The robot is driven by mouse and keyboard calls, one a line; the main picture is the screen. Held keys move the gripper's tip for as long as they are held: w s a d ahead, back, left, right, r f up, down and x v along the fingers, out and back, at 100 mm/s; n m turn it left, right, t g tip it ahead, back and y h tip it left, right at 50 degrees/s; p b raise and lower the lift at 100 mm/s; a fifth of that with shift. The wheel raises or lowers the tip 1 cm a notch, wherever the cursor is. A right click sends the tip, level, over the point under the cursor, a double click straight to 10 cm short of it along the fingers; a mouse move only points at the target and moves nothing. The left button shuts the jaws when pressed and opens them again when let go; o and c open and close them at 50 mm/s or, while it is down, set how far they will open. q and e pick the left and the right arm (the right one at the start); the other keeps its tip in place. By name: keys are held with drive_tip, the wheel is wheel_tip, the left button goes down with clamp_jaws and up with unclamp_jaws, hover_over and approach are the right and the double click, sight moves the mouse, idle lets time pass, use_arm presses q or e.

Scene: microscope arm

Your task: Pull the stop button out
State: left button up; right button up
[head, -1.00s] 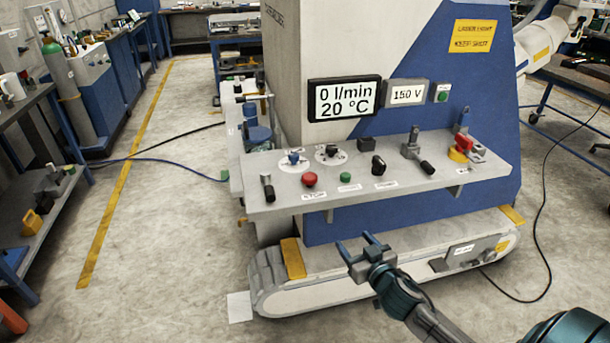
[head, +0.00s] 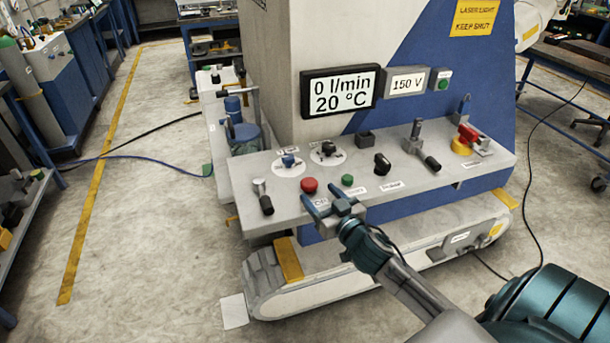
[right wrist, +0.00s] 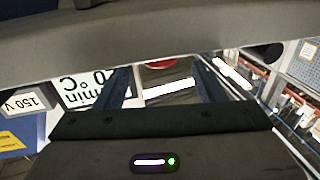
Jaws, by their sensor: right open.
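The red stop button (head: 309,186) stands on the front panel shelf (head: 285,221) of the machine, with its label below it partly covered by my gripper. My right gripper (head: 323,201) is open and empty, just in front of and below the button in the head view, with its fingers pointing toward the panel. In the right wrist view the red button (right wrist: 160,64) shows partly between the two fingers (right wrist: 160,84), beyond their tips, its far side cut off by a grey edge. I see no contact with it. My left gripper is not in view.
A green button (head: 347,180), a black knob (head: 382,164), a lever (head: 263,197) and two dials stand close by on the panel. A red and yellow switch (head: 465,140) is at its right. A display (head: 341,91) hangs above.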

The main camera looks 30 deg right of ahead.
sight(305, 179)
drive_tip(key=w+p, duration=0.2)
drive_tip(key=w, duration=0.4)
drive_tip(key=shift+w+d, duration=0.1)
drive_tip(key=shift+w, duration=0.65)
drive_tip(key=shift+w+f, duration=0.1)
drive_tip(key=shift+w, duration=0.05)
drive_tip(key=shift+c, duration=0.4)
